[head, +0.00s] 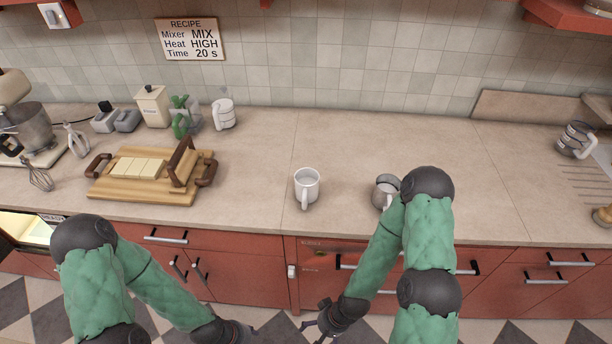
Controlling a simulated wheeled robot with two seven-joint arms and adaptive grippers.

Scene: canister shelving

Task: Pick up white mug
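The white mug (307,184) stands upright on the countertop near its front edge, with its handle facing the front. My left gripper (243,334) is low at the bottom edge of the head view, in front of the cabinets and well below the mug. Its fingers are partly cut off, so its opening is unclear. My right gripper (313,331) is also low in front of the cabinets, below the mug and apart from it. Its fingers look spread, with nothing visible between them.
A metal pitcher (382,192) stands right of the mug, partly behind my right arm. A wooden board (140,190) with pale blocks lies to the left. The counter (340,140) behind the mug is clear.

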